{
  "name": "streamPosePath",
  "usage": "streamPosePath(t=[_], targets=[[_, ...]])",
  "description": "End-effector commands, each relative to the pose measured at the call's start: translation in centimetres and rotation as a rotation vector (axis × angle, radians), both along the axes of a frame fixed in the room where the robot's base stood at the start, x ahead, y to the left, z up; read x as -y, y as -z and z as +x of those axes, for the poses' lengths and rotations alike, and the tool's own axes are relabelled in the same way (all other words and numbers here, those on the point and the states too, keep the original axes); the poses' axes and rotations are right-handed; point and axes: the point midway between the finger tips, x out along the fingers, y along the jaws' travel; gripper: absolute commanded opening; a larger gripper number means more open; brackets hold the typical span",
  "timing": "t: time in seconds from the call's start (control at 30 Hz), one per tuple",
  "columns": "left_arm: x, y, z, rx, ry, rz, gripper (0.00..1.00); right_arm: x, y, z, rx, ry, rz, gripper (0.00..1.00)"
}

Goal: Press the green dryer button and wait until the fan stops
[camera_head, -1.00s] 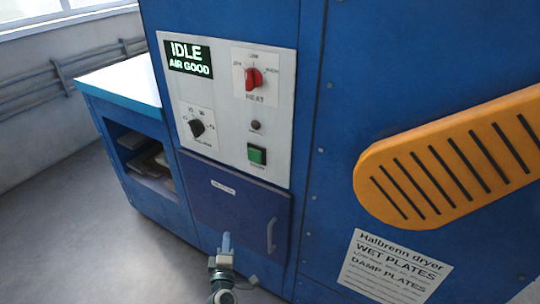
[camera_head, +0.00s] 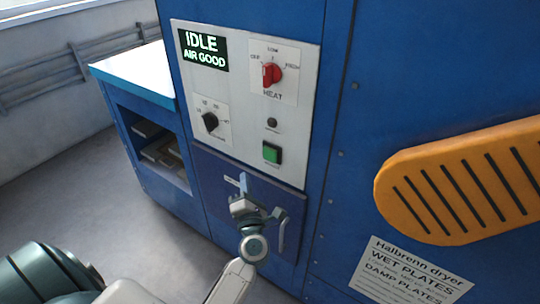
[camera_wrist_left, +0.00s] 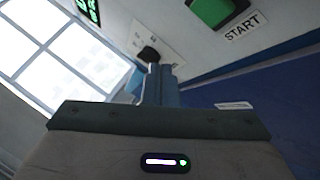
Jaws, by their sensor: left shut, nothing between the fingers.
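The green button (camera_head: 272,153) sits low on the right of the white control panel (camera_head: 240,140) on the blue dryer. The left wrist view shows it large at the top (camera_wrist_left: 213,10), with a START label beside it. My left gripper (camera_head: 247,182) is shut and empty, in front of the drawer-like blue door, below and left of the button and apart from it. Its fingers also show in the left wrist view (camera_wrist_left: 159,82). The display (camera_head: 203,50) reads IDLE and AIR GOOD. My right gripper does not show.
A red heat knob (camera_head: 271,75) and a black knob (camera_head: 210,121) are on the panel. A door handle (camera_head: 281,232) is close beside my left gripper. An orange slotted guard (camera_head: 460,185) juts out at right. A white-topped bench (camera_head: 135,72) stands left.

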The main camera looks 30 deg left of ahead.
Motion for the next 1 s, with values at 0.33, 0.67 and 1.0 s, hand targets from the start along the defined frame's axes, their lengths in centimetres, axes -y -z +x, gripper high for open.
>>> streamPosePath(t=[0.33, 0.67, 1.0], targets=[[0.3, 0.1, 3.8, 0.002, 0.001, 0.001, 0.0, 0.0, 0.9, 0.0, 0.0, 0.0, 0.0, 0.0], [0.6, 0.1, 7.7, 0.0, 0.001, 0.001, 0.0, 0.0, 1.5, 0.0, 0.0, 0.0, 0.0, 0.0], [0.7, 0.0, 8.7, -0.001, 0.0, 0.002, 0.0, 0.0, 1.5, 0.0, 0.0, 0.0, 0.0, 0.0]])
